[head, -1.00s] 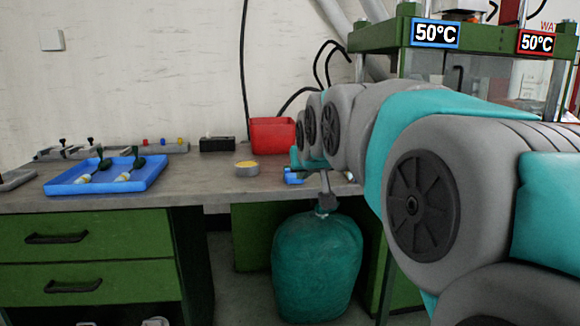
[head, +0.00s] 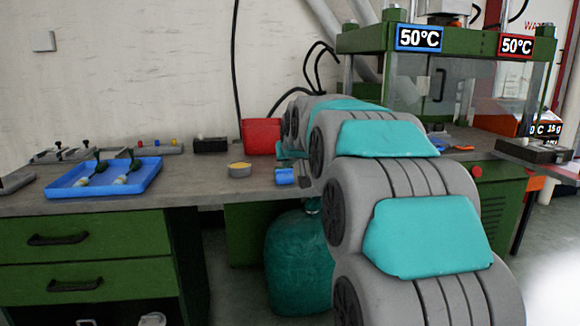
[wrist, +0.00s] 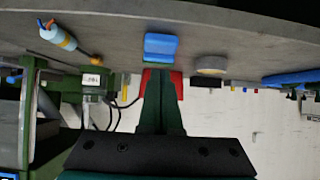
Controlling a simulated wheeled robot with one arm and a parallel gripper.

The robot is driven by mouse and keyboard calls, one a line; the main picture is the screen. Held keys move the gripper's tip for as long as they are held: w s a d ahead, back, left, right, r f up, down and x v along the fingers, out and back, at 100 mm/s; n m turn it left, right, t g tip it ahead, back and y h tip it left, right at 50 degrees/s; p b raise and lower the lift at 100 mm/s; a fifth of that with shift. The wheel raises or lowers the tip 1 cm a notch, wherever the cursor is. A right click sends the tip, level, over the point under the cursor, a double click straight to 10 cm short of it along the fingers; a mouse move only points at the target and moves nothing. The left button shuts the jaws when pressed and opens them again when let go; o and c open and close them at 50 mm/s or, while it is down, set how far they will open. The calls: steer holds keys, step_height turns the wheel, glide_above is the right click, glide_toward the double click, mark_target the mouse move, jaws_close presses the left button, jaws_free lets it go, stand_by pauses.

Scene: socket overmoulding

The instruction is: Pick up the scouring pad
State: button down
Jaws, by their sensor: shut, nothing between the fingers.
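A small blue block, which looks like the scouring pad (head: 285,176), lies near the front edge of the grey worktop, left of my arm. It also shows in the wrist view (wrist: 161,47), just beyond my fingertips. My gripper (wrist: 162,73) is shut and empty, its dark green fingers together and pointing toward the pad. The fingertips look close to the pad; I cannot tell whether they touch it. In the head view my gripper is mostly hidden by my arm.
A round tin with yellow contents (head: 239,169) stands left of the pad. A red bin (head: 262,136) is behind. A blue tray (head: 150,182) with green-handled tools lies at left. The green press (head: 365,42) stands at right. A blue-and-orange tool (wrist: 62,38) lies on the worktop.

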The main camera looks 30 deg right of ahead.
mark_target(284, 176)
steer(key=w, duration=0.2)
steer(key=w+d, duration=0.1)
steer(key=w, duration=0.1)
steer(key=shift+w+d+p, duration=0.1)
steer(key=shift+w+p, duration=0.2)
steer(key=shift+w, duration=0.1)
steer(key=shift+f, duration=0.85)
steer(key=shift+s+f, duration=0.15)
steer(key=s+b, duration=0.1)
steer(key=s, duration=0.1)
steer(key=s+a+b, duration=0.1)
steer(key=s, duration=0.1)
